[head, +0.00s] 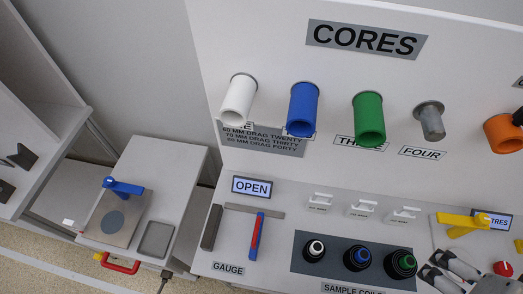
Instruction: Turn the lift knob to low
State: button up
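No label reading "lift" or "low" can be read in the head view, so I cannot tell which control is the lift knob. A blue lever-like knob (123,188) sits on a plate on the low grey cabinet at the left, its arm pointing right. A yellow lever-like knob (464,224) sits at the right of the bench, in front of a small display (493,220) whose text is partly covered and ends in "TRES". My gripper is not clearly in view.
A white panel marked CORES (366,39) carries white, blue (303,107), green (369,117), grey and orange cylinders. The bench below holds a gauge (257,236), a display reading OPEN (252,187) and several sample coils on a dark mat (305,264). A red handle (121,266) juts from the left cabinet.

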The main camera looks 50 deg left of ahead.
aim_at(99, 257)
jog(key=u, duration=3.15)
jog(key=i+j+u, duration=0.45)
jog(key=j, duration=0.35)
jog(key=i+j+u, duration=0.45)
jog(key=i+j, duration=0.1)
jog(key=j, duration=0.1)
